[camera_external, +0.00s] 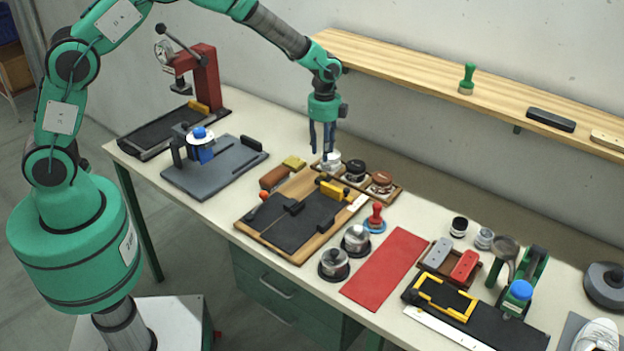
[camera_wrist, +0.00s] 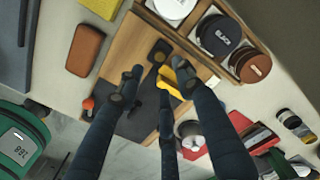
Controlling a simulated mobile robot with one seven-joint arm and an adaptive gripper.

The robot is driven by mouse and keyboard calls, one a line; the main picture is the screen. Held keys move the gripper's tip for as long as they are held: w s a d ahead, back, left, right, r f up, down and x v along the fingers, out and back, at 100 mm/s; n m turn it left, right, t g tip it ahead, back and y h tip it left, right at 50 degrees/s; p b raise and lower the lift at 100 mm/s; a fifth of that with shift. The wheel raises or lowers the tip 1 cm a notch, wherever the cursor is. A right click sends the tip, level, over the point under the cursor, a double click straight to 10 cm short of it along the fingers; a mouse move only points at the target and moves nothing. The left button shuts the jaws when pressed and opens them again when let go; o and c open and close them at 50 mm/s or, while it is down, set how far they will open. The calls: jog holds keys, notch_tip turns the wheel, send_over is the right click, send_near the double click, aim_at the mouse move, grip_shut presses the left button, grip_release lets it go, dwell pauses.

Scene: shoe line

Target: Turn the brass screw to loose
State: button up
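I cannot make out a brass screw for certain in either view. My gripper (camera_external: 323,140) hangs pointing down above the left end of the row of tins. In the wrist view its dark fingers (camera_wrist: 155,88) are spread apart with nothing held between them. Below them is a wooden board (camera_wrist: 124,47) with a black pad, dark clamp pieces and a yellow block (camera_wrist: 168,82). The same board (camera_external: 299,258) shows in the outside view, with the yellow block (camera_external: 332,190) at its back edge. The fingers hide part of the board in the wrist view.
White (camera_external: 331,160), black (camera_external: 355,168) and brown (camera_external: 382,180) tins stand in a wooden tray behind the board. A grey fixture with a blue knob (camera_external: 199,132) and a red press (camera_external: 207,75) are left. A red mat (camera_external: 385,269) lies right. A wooden shelf (camera_external: 420,68) runs behind.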

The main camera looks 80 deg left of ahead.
aim_at(323, 174)
notch_tip(323, 174, down, 9)
jog(key=shift+r, duration=0.1)
dwell(0.3)
grip_shut()
